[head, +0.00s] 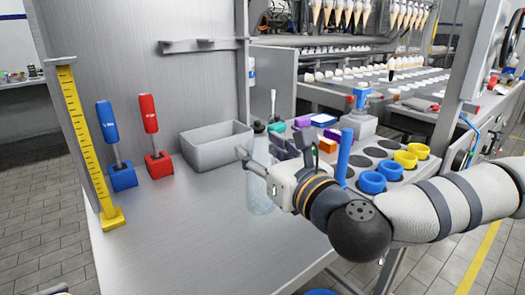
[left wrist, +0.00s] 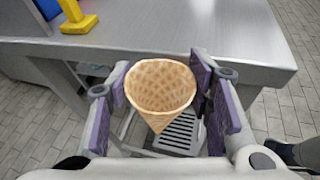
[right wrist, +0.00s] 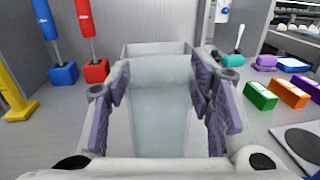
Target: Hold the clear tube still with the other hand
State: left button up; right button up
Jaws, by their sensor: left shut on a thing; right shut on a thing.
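The clear tube (right wrist: 158,112) stands upright on the steel table between the fingers of my right gripper (right wrist: 160,80), which is shut on it. In the head view the tube (head: 261,193) is partly hidden by the right gripper (head: 270,168) and arm. My left gripper (left wrist: 160,82) is shut on a waffle cone (left wrist: 160,88), seen in the left wrist view. The cone's wide mouth is up and its tip points down, held in front of the table's edge. The left gripper's fingers do not show in the head view.
A grey bin (head: 215,150) stands behind the tube. Blue (head: 122,178) and red (head: 158,165) tool stands and a yellow ruler post (head: 88,145) are at the left. Coloured blocks and rings (head: 372,182) lie at the right. The front left of the table (head: 195,225) is clear.

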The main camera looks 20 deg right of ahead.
jog(key=shift+s+m+h, duration=0.1)
jog(key=shift+m+h, duration=0.2)
jog(key=shift+h, duration=0.2)
jog(key=shift+d, duration=0.1)
jog(key=shift+n+y, duration=0.8)
jog(key=shift+y, duration=0.4)
jog(key=shift+a+m+h, duration=0.2)
jog(key=shift+m+h, duration=0.2)
jog(key=shift+h, duration=0.3)
jog(key=shift+m+h, duration=0.5)
jog(key=shift+h, duration=0.3)
jog(key=shift+m+h, duration=0.7)
jog(key=shift+h, duration=0.2)
jog(key=shift+d, duration=0.15)
